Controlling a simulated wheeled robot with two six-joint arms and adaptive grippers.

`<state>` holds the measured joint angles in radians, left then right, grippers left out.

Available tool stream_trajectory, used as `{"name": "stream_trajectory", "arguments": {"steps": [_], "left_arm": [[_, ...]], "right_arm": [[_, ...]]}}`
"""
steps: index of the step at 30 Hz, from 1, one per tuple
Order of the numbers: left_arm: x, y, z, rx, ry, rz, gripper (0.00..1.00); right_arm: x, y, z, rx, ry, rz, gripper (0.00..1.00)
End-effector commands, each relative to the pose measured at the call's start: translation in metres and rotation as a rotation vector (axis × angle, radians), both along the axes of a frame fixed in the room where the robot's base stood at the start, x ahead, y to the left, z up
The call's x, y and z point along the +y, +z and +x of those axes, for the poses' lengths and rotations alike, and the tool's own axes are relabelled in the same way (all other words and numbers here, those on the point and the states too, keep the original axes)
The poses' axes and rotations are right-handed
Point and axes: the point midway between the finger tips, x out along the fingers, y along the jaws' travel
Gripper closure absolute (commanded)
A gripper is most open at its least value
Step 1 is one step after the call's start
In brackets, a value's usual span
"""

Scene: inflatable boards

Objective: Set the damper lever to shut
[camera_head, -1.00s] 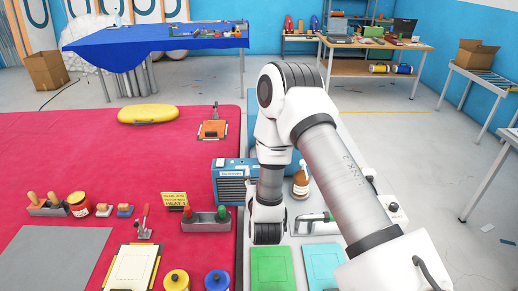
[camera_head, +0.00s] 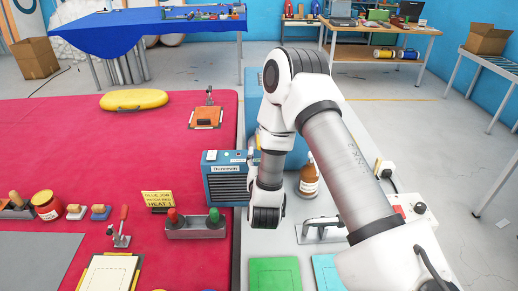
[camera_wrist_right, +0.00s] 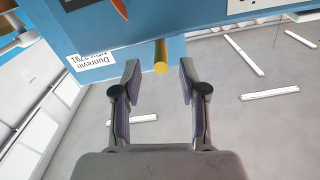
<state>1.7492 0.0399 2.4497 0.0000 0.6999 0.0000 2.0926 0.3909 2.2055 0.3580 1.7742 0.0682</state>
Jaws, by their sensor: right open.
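A yellow rod (camera_wrist_right: 161,56), which looks like the damper lever, stands out from a blue housing (camera_wrist_right: 205,20) in the right wrist view. An orange pointer (camera_wrist_right: 121,8) shows at the top edge. My right gripper (camera_wrist_right: 160,82) is open, with the rod ahead of and between its fingertips; no contact shows. In the head view my right arm comes down beside a blue louvred unit (camera_head: 227,187), and its fingers are hidden there. I cannot tell the lever's setting. My left gripper is not in view.
An amber bottle (camera_head: 309,180) stands right of the arm, near a metal handle (camera_head: 322,228) on the pale bench. A red table (camera_head: 90,140) at left holds a yellow pad (camera_head: 133,100), a sign (camera_head: 157,200) and several tools. Open floor lies to the right.

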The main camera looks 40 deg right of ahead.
Motion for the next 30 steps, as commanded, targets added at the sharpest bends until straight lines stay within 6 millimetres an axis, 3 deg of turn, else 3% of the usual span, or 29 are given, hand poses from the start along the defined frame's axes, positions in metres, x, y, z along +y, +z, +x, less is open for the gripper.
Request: {"name": "stream_trajectory", "arguments": {"steps": [12, 22, 23, 26, 30], "left_arm": [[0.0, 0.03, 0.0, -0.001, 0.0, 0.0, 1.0], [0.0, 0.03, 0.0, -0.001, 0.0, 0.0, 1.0], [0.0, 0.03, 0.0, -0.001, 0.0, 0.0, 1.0], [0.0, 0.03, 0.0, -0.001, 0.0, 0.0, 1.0], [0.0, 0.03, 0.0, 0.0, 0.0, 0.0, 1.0]], "right_arm": [[-0.043, 0.005, 0.051, -0.002, 0.0, -0.001, 0.58], [-0.05, 0.001, 0.059, 0.0, 0.0, 0.0, 0.58], [-0.05, 0.001, 0.059, 0.0, 0.0, 0.0, 0.65], [-0.049, 0.001, 0.059, 0.0, 0.0, 0.0, 1.0], [-0.049, 0.001, 0.059, 0.0, 0.001, 0.0, 1.0]]}}
